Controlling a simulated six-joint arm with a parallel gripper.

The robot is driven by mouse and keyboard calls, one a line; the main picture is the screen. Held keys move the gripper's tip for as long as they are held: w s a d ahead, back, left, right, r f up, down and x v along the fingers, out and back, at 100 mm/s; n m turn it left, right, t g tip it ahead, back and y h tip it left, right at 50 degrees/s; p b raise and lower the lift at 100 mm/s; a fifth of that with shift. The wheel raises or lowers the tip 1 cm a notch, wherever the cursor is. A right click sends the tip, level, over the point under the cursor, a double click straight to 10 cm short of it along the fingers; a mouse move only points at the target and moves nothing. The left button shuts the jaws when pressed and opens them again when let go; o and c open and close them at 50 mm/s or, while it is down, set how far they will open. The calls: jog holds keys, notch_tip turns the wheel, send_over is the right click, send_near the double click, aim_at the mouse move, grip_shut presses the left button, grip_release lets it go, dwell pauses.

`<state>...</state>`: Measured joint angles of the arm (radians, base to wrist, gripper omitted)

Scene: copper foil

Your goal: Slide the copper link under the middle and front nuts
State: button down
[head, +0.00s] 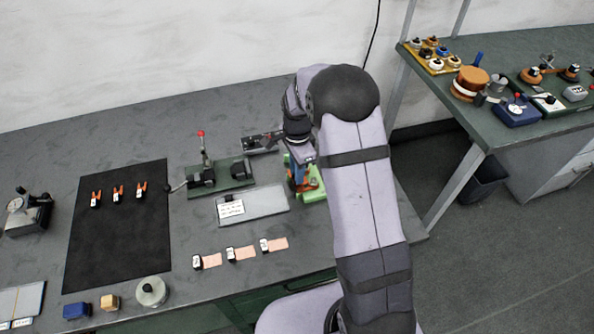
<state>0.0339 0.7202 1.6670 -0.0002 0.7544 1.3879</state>
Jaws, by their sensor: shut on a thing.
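My gripper (301,158) points down over a bright green base (314,186) right of the bench's middle, partly covered by my arm. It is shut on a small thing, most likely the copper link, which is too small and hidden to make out. An orange and blue fixture (292,178) stands on the green base, just below the gripper. The middle and front nuts cannot be told apart here. Whether the link touches the fixture cannot be seen.
A dark green plate with a red-knobbed lever clamp (201,134) and a grey tray (262,203) lie to the left. Three copper foil pieces with black-and-white clips (245,253) lie in front. A black mat (120,235) holds three orange-handled clips. Bare bench lies between.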

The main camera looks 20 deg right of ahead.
aim_at(305, 177)
jog(key=shift+w+d, duration=0.2)
jog(key=shift+d, duration=1)
dwell(2.0)
jog(key=c, duration=2)
grip_release()
jog(key=shift+r+p, duration=0.2)
jog(key=shift+p, duration=0.2)
jog(key=shift+w+r+p, duration=0.15)
jog(key=shift+r+p, duration=0.2)
jog(key=shift+r, duration=0.2)
jog(key=shift+d+r+p, duration=0.1)
jog(key=shift+r+p, duration=0.5)
jog(key=shift+r, duration=0.1)
jog(key=shift+r, duration=0.1)
jog(key=o, duration=0.6)
jog(key=shift+s, duration=0.2)
